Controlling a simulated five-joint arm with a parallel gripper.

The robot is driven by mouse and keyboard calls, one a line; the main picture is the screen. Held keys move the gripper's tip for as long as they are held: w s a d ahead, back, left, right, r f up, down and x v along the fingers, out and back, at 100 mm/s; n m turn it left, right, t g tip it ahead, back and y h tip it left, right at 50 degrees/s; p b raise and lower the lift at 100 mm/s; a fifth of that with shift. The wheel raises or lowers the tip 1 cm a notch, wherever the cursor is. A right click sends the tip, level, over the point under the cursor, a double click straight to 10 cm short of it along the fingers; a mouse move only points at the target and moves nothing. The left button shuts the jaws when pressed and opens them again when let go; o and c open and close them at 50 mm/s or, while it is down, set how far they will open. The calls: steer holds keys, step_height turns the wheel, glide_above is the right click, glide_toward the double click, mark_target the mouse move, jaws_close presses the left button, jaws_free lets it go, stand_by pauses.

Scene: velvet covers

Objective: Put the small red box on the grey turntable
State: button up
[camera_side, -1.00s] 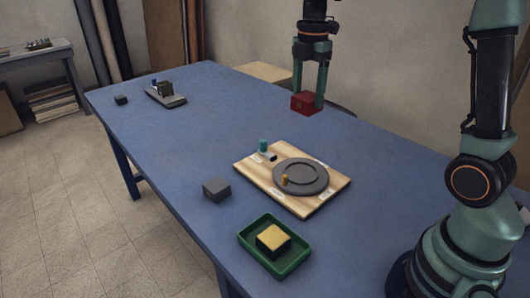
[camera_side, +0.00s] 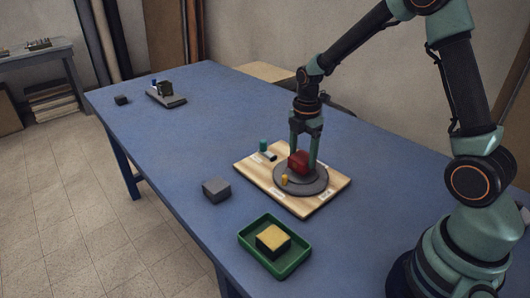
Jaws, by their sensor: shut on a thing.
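The small red box (camera_side: 298,161) is between the fingers of my gripper (camera_side: 302,158), which is shut on it. The box is over the grey turntable (camera_side: 314,187), toward its back part in the picture. I cannot tell whether its underside touches the turntable. The turntable is a round grey disc on a light wooden board (camera_side: 331,191). A small yellow peg (camera_side: 284,179) stands at the disc's front left edge, close to the box.
A teal cylinder (camera_side: 263,145) and a small dark piece (camera_side: 271,156) are on the board's back left. A grey block (camera_side: 216,189) and a green tray (camera_side: 296,263) with a yellow-topped block (camera_side: 273,239) are nearer. The blue table (camera_side: 190,130) is clear at left-middle.

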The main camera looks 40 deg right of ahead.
mark_target(302, 157)
steer(key=shift+f, duration=0.9)
steer(key=shift+f, duration=0.1)
steer(key=o, duration=1.4)
steer(key=shift+c, duration=0.2)
step_height(302, 157, up, 12)
steer(key=s+a+r+m+t, duration=0.2)
steer(key=s+m, duration=0.4)
steer(key=m, duration=0.3)
steer(key=s+a+r+m+t, duration=0.3)
steer(key=s+a+r+m, duration=0.2)
steer(key=m, duration=0.4)
steer(key=shift+s+r+t, duration=0.3)
steer(key=shift+s, duration=0.5)
